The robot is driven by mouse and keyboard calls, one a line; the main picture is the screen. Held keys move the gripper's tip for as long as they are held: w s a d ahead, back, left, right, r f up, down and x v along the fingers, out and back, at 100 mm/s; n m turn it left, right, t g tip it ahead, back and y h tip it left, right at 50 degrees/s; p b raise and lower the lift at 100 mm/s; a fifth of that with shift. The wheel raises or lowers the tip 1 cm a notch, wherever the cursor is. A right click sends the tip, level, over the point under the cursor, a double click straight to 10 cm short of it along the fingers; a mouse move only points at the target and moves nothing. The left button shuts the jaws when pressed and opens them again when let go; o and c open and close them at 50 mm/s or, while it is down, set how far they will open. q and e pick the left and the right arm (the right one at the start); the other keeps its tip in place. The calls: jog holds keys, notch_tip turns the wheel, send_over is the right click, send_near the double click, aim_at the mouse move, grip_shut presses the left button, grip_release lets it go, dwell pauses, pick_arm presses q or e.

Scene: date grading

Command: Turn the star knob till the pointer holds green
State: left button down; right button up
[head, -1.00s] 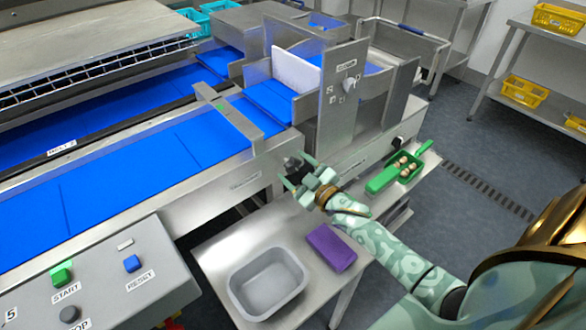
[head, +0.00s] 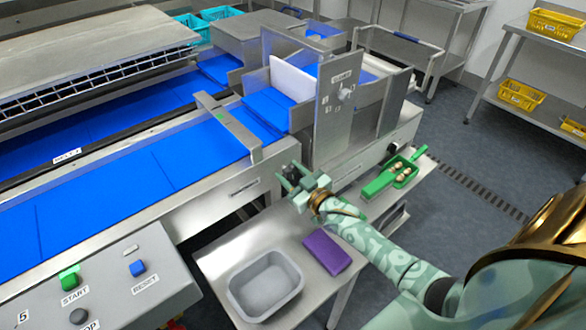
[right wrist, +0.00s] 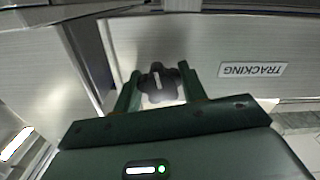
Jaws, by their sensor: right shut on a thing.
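The star knob (right wrist: 158,86) is dark and lobed with a pale line across its face. It shows in the right wrist view on a steel side panel, left of an upside-down TRACKING label (right wrist: 253,69). My right gripper (right wrist: 160,78) has one finger on each side of the knob and is shut on it. In the head view, my right gripper (head: 289,176) is at the end of the blue belt's steel frame and hides the knob. My left gripper is not in view.
A control box (head: 110,285) with START and RESET buttons is at lower left. The blue belt (head: 120,180) runs alongside.

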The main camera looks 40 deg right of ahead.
aim_at(282, 157)
jog(key=o, duration=1)
jog(key=shift+c, duration=0.2)
jog(key=shift+r, duration=0.4)
notch_tip(282, 157, up, 3)
jog(key=shift+a+r+p, duration=0.1)
jog(key=shift+p, duration=0.85)
jog(key=s+a+r+p, duration=0.5)
jog(key=s+a+r, duration=0.2)
jog(key=s, duration=0.5)
notch_tip(282, 157, up, 2)
